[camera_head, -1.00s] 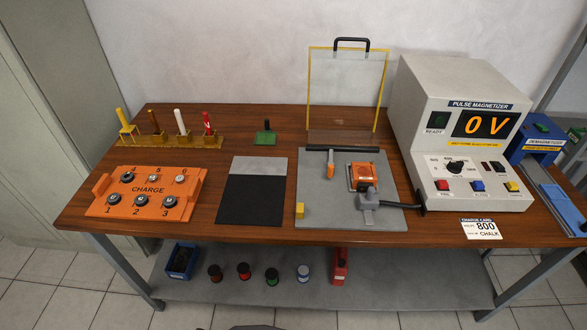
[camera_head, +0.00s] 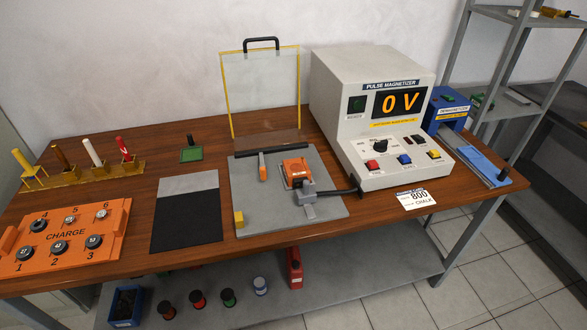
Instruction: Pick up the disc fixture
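No object here can be told for certain as the disc fixture. An orange block (camera_head: 297,172) with a dark top edge sits on the grey base plate (camera_head: 322,212) in the middle of the bench, with a grey metal clamp piece (camera_head: 308,196) in front of it. A small orange upright piece (camera_head: 262,167) stands to its left. At the upper right, small white and orange items lie on a rack shelf (camera_head: 553,13), too small to make out. Neither of my grippers is in view.
A blue demagnetizer (camera_head: 446,110) stands right. A metal rack stands beyond.

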